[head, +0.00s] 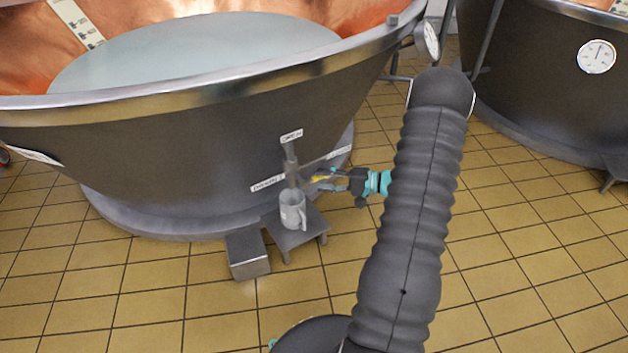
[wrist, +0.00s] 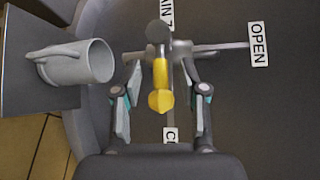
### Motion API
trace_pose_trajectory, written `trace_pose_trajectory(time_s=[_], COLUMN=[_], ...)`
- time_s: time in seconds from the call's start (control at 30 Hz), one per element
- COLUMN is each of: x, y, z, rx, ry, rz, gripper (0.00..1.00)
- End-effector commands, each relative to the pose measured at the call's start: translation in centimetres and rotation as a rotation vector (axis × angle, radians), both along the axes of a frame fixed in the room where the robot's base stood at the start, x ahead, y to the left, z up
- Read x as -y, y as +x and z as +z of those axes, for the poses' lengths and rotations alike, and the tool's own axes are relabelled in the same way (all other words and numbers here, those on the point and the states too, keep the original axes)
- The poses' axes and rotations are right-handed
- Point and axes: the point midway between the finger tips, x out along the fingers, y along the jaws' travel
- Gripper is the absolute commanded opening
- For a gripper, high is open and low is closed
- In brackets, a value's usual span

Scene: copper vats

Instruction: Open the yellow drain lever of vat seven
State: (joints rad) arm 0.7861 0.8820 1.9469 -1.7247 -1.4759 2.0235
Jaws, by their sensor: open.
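The yellow drain lever (head: 321,179) sticks out to the right from the drain valve low on the copper vat's steel wall (head: 190,150). In the wrist view the yellow lever (wrist: 160,85) lies between my two fingers and points down the picture, toward a partly hidden label starting with C (wrist: 171,135). An OPEN label (wrist: 258,44) stands to the right, at the end of a thin bar. My gripper (head: 340,180) is open around the lever, with a gap on each side; it also shows in the wrist view (wrist: 161,78). The drain label at the top is cut off, ending in 7.
A grey jug (head: 292,212) stands on a small stool (head: 312,236) below the valve, close to my gripper. A metal block step (head: 248,255) is beside it. Another vat (head: 540,80) stands at the right. Tiled floor (head: 520,250) is clear between.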

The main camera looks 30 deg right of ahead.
Motion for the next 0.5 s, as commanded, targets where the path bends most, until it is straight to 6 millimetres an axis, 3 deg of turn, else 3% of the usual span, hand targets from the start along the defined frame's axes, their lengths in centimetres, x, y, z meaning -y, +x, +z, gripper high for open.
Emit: trace_pose_trajectory(time_s=[0.2,0.5], x=[-2.2,-2.8], y=[1.7,2.2], z=[-0.4,-0.5], rx=[-0.001,0.0], ry=[-0.001,0.0], rz=[0.001,-0.001], gripper=[0.42,0.42])
